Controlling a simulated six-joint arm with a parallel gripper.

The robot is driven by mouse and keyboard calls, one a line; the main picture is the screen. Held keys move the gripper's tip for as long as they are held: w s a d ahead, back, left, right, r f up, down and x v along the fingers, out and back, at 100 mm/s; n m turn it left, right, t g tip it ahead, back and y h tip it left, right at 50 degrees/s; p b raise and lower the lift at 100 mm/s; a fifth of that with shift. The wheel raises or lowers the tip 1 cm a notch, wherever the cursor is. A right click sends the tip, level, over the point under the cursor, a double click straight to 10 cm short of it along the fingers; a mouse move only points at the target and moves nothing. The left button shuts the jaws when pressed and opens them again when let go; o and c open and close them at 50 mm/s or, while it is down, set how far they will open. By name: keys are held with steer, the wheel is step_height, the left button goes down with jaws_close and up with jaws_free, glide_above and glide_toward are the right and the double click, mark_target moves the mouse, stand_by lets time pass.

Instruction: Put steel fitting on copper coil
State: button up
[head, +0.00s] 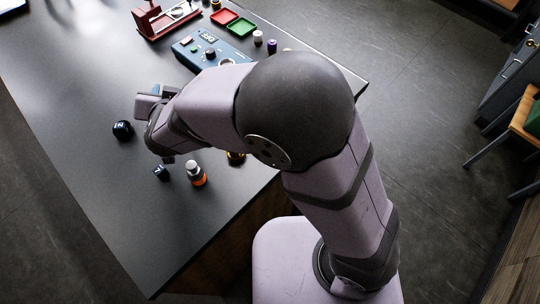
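I cannot make out the steel fitting in this view. I cannot pick out the copper coil with certainty. A small gold-coloured piece (236,158) shows partly from under my forearm, and I cannot tell what it is.
The table's front left is clear.

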steer(key=w+d+f+n+g, duration=0.1)
steer(key=w+d+g, duration=0.1)
steer(key=d, duration=0.6)
steer(key=s+d+f+g, duration=0.2)
steer(key=s+d, duration=0.1)
steer(key=d, duration=0.3)
steer(key=s+d+f+g+h, duration=0.1)
steer(key=s+d+g, duration=0.1)
steer(key=d, duration=0.5)
steer(key=s+d+f+n+g, duration=0.1)
steer(key=s+d+f+g, duration=0.1)
steer(key=s+d, duration=0.3)
steer(key=shift+s+d+f+h, duration=0.1)
steer(key=shift+d+f+h, duration=0.1)
steer(key=shift+d, duration=0.35)
steer(key=shift+d+f+h, duration=0.1)
steer(key=shift+d+f, duration=0.05)
steer(key=shift+d, duration=0.35)
steer(key=s+d+f+g+h, duration=0.1)
steer(key=s+d+g+h, duration=0.1)
steer(key=s+d, duration=0.7)
steer(key=shift+s+d+g, duration=0.3)
steer(key=shift+d+g, duration=0.1)
steer(key=shift+g, duration=0.2)
steer(key=shift+f, duration=0.1)
